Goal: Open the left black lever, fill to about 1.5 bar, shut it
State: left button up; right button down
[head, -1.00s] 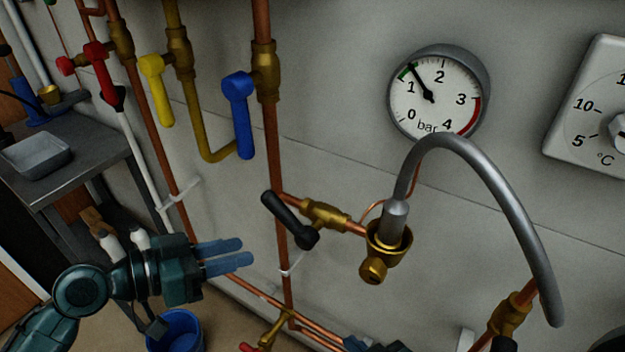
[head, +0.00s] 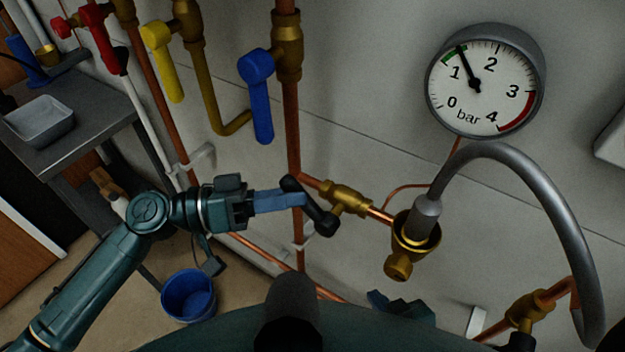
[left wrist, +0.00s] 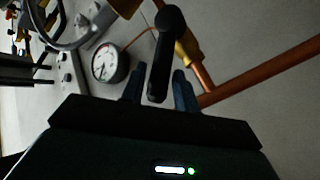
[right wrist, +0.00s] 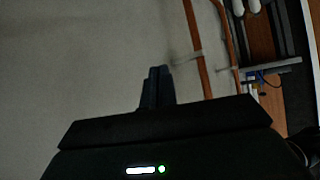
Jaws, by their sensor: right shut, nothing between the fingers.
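The left black lever (head: 319,217) sits on a brass valve (head: 346,199) in the filling pipe, its handle slanting up to the left. My left gripper (head: 292,199) is at the handle's free end. In the left wrist view, the lever (left wrist: 161,68) hangs between the spread fingers of my left gripper (left wrist: 159,88), with a gap visible on both sides. The round pressure gauge (head: 484,80) has its needle between 1 and 2, near 1.5, by the green mark. My right gripper (right wrist: 155,88) is shut and empty, facing the wall in the right wrist view.
A grey hose (head: 535,190) loops from a brass cup fitting (head: 402,250) to a lower right brass valve (head: 527,306). Blue (head: 260,98), yellow (head: 165,65) and red (head: 98,38) levers hang at upper left. A blue bucket (head: 188,296) stands on the floor.

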pick_arm(q)
jog(key=shift+w+d+p, duration=0.15)
jog(key=shift+d+p, duration=0.15)
jog(key=shift+d, duration=0.75)
jog(key=shift+w+d+p, duration=0.15)
jog(key=shift+d+p, duration=0.1)
jog(key=shift+d, duration=0.8)
jog(key=shift+c, duration=0.2)
grip_shut()
